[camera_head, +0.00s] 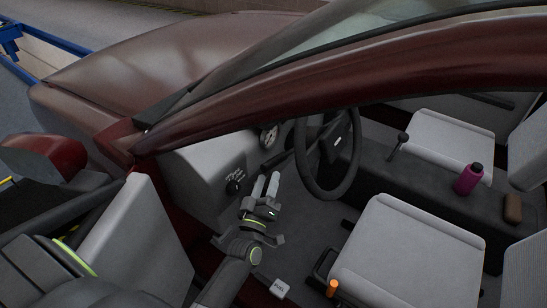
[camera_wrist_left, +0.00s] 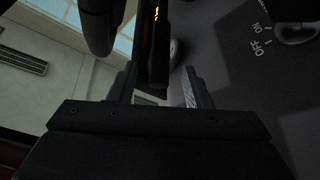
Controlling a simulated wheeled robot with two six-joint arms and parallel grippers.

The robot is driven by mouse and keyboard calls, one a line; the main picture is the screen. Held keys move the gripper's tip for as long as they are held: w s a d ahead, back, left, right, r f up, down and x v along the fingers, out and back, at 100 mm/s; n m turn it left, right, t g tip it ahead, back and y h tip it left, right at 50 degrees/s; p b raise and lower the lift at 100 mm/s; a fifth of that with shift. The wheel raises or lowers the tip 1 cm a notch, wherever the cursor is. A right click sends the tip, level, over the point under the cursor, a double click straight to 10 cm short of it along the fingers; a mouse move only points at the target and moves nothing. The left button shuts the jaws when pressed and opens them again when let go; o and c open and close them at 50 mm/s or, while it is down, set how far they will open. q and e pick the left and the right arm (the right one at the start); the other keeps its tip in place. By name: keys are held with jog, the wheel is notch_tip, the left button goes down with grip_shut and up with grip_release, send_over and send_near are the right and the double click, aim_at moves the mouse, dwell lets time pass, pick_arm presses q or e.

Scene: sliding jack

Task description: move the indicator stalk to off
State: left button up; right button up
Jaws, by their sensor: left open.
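The indicator stalk (camera_head: 278,161) is a dark lever beside the steering wheel (camera_head: 326,190) in the head view, sticking out toward the door side. In the left wrist view the stalk (camera_wrist_left: 158,62) is a dark bar with orange marks, and its end appears between my finger pads. My left gripper (camera_head: 268,177) is open, with its two pale fingers reaching up at the stalk's end. It also shows in the left wrist view (camera_wrist_left: 161,88). I cannot tell whether either finger touches the stalk. My right gripper is not in view.
A dash knob (camera_head: 233,187) with printed labels sits left of my gripper; OFF and ON lettering shows at right in the wrist view. The front seat (camera_head: 408,252), gear lever (camera_head: 402,140) and purple bottle (camera_head: 468,180) are to the right. The open door (camera_head: 138,235) stands left.

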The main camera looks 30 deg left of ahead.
aim_at(274, 162)
pick_arm(q)
jog(key=p+x, duration=0.1)
jog(key=x, duration=0.5)
jog(key=shift+w+a+r, duration=0.1)
jog(key=shift+w+r, duration=0.05)
jog(key=shift+w, duration=0.25)
grip_shut()
